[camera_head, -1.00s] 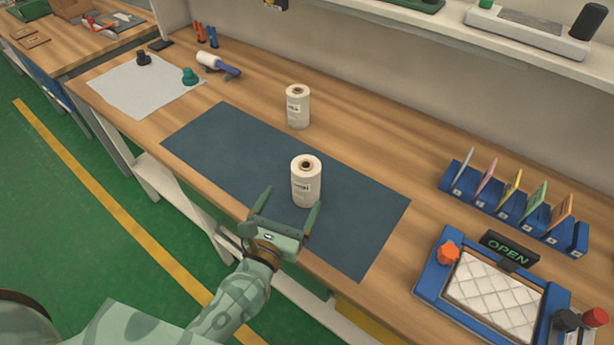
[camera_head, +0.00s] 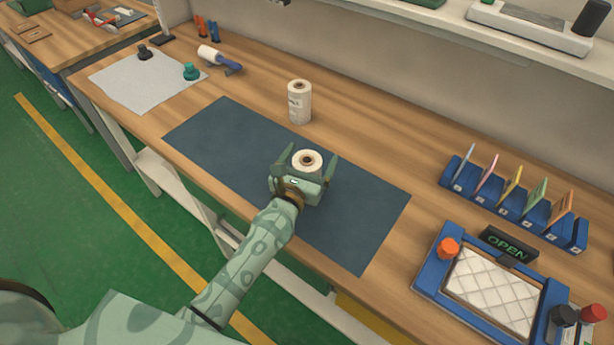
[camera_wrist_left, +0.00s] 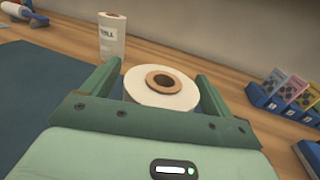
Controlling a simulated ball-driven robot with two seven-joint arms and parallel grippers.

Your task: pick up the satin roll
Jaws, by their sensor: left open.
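A white roll with a brown core (camera_head: 307,160) stands upright on the dark blue mat (camera_head: 225,135). A second white roll (camera_head: 299,103) stands upright on the wood behind the mat. I cannot read which one is satin. My left gripper (camera_head: 305,161) is open, with one finger on each side of the nearer roll; its palm hides the roll's lower front. In the left wrist view the nearer roll (camera_wrist_left: 161,84) sits between the two fingers, and the farther roll (camera_wrist_left: 111,35) stands beyond to the left. My right gripper is not in view.
A blue rack (camera_head: 511,205) with colored cards and a blue-framed tray (camera_head: 432,268) with an OPEN sign (camera_head: 509,246) are at the right. A grey sheet (camera_head: 135,88) with small knobs lies at the far left. A shelf (camera_head: 450,38) runs along the back.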

